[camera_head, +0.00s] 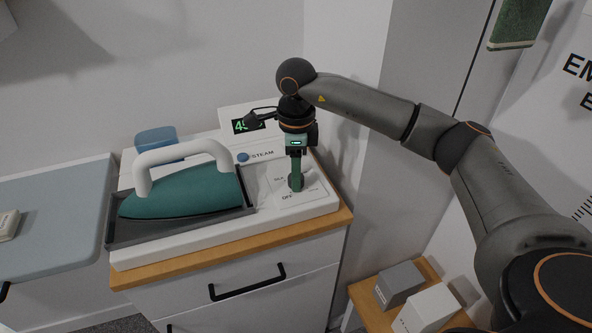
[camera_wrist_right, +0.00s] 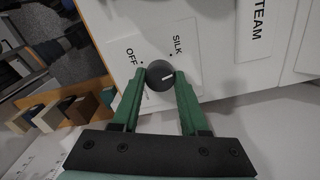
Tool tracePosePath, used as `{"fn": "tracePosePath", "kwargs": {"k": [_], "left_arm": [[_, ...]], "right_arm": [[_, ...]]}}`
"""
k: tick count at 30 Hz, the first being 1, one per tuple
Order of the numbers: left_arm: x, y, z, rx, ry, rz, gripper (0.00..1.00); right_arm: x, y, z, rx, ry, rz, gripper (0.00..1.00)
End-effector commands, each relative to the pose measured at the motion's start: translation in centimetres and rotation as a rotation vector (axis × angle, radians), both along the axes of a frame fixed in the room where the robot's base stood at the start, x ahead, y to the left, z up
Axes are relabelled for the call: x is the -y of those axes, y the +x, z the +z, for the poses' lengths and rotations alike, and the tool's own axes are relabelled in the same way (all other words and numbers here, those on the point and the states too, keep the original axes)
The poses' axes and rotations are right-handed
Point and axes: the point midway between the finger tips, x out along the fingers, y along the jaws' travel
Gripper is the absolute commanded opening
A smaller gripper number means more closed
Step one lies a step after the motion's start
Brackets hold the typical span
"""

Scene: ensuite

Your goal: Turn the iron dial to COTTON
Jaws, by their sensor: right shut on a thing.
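The iron dial (camera_wrist_right: 158,70) is a round dark grey knob with a short white mark, on the white panel of the iron station. OFF and SILK labels show beside it in the wrist view; no COTTON label can be read. The white mark is off-centre, and I cannot tell which label it points to. My right gripper (camera_head: 296,176) comes down from above with its green fingers shut on the dial, one on each side. In the head view the fingers mostly hide the dial. My left gripper is not in view.
A teal iron (camera_head: 185,195) with a white handle rests in a grey tray (camera_head: 150,232) left of the dial. A display (camera_head: 249,122) and a blue STEAM button (camera_head: 243,157) are behind. A grey ironing board (camera_head: 50,220) stands left; boxes (camera_head: 398,284) sit low at right.

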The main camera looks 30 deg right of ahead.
Motion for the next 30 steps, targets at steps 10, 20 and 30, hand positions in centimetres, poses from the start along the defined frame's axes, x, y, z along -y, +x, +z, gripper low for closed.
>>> {"fn": "tracePosePath", "kwargs": {"k": [10, 20, 30], "left_arm": [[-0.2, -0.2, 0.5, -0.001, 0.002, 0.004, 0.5], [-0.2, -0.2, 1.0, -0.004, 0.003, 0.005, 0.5], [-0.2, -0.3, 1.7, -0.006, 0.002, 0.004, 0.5]], "right_arm": [[0.1, 0.0, 0.2, 0.002, -0.002, -0.331, 0.0], [0.1, 0.0, 0.2, 0.001, -0.002, -0.644, 0.0], [0.1, 0.0, 0.2, 0.001, -0.001, -0.967, 0.0]]}}
